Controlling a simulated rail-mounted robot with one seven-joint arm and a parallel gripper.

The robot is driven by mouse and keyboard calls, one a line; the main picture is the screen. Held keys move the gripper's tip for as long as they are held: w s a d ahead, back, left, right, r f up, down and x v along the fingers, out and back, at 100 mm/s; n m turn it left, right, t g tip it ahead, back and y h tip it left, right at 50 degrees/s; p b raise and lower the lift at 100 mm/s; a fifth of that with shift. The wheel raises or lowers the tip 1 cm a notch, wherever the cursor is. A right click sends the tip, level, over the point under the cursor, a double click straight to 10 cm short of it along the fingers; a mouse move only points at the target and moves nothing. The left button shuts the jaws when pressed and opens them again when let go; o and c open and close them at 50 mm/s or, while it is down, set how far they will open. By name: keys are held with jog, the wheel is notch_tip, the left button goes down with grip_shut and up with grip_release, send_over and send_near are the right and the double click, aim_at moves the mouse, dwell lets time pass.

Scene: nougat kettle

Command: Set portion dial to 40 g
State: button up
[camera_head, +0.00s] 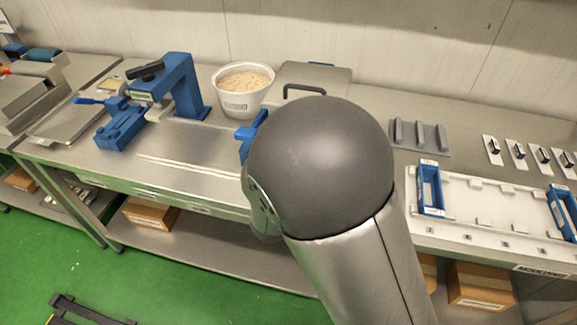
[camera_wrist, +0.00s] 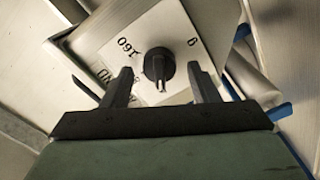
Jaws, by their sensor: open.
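The portion dial is a black knob (camera_wrist: 159,66) on a white square plate (camera_wrist: 130,42), seen in the wrist view. Of the print on the plate, "160" and a "g" show, and other marks are partly hidden behind a finger. The knob's pointer end faces down in the picture, toward my gripper. My gripper (camera_wrist: 162,88) is open, with one dark finger on each side of the knob and a gap between each finger and it. In the head view my arm hides the gripper and the dial.
A white bucket of pale nougat (camera_head: 243,92) stands behind my arm on the steel bench. A blue press (camera_head: 182,88) stands to its left. A white tray with blue holders (camera_head: 490,215) and grey plates (camera_head: 420,137) lie to the right.

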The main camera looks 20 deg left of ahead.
jog(key=s+b, duration=0.3)
jog(key=s, duration=1.4)
jog(key=shift+d, duration=0.4)
jog(key=w+d+f+m+g+y, duration=0.3)
jog(key=w+d+m+g, duration=0.3)
jog(key=w+d+g, duration=0.25)
jog(key=s+d+m+g+h, duration=0.2)
jog(key=s+d+m+g, duration=0.1)
jog(key=s+d, duration=0.4)
jog(key=s+d+m+g+h, duration=0.2)
jog(key=s+d+g, duration=0.3)
jog(key=d, duration=0.8)
jog(key=shift+s+d+m+g, duration=0.3)
jog(key=shift+s+m+g, duration=0.05)
jog(key=shift+s+m, duration=0.55)
